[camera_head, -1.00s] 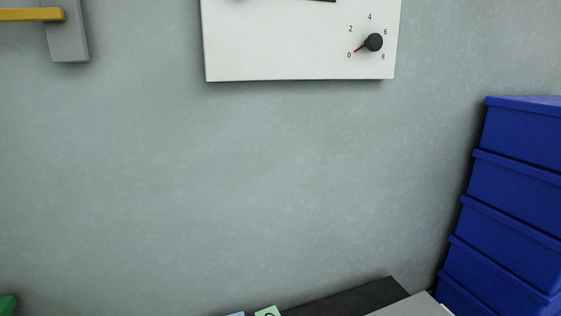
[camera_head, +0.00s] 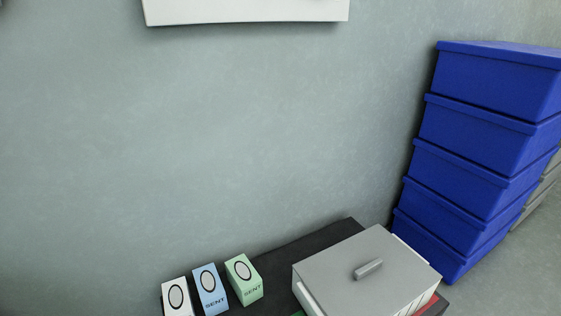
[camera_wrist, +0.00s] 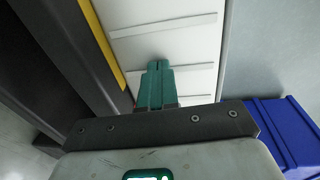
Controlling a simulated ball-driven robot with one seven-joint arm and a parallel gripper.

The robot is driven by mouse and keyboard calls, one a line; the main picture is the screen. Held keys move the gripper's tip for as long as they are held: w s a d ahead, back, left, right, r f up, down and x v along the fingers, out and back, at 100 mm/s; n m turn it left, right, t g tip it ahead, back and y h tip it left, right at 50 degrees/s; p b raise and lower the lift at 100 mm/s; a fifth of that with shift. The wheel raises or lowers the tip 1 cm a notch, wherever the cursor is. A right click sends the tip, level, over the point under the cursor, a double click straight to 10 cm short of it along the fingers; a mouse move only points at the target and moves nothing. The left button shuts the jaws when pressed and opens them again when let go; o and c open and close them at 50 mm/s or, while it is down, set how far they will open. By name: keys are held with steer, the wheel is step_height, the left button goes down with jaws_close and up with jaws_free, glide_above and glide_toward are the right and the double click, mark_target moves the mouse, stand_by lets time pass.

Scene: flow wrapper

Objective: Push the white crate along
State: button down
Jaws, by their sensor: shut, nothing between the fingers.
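My gripper (camera_wrist: 158,68) shows in the wrist view with its teal fingers shut together and nothing between them. Its fingertips lie over a white surface (camera_wrist: 185,55) with several raised cross strips; I cannot tell whether they touch it. No white crate can be made out for certain in either view. My gripper is outside the head view.
In the head view a grey lidded box (camera_head: 345,265) stands on a dark table (camera_head: 290,257). White, blue (camera_head: 210,287) and green cartons stand at its left. Several blue bins (camera_head: 490,130) are stacked at right. A yellow strip (camera_wrist: 103,45) edges the white surface.

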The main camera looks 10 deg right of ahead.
steer(key=shift+r+b+x, duration=0.25)
steer(key=shift+b+x, duration=0.75)
steer(key=shift+x, duration=1.35)
steer(key=shift+r+b+x, duration=0.25)
steer(key=shift+b+x, duration=0.75)
steer(key=shift+x, duration=1.3)
steer(key=shift+r+b+x, duration=0.2)
steer(key=shift+b+x, duration=0.8)
steer(key=shift+x, duration=1.35)
steer(key=shift+f+p+v, duration=0.15)
steer(key=shift+p+v, duration=0.3)
steer(key=shift+v, duration=1.05)
steer(key=shift+f+p+v, duration=0.15)
steer(key=shift+p+v, duration=0.25)
steer(key=shift+v, duration=1.05)
steer(key=shift+f+p+v, duration=0.15)
steer(key=shift+p+v, duration=0.3)
steer(key=shift+v, duration=1.05)
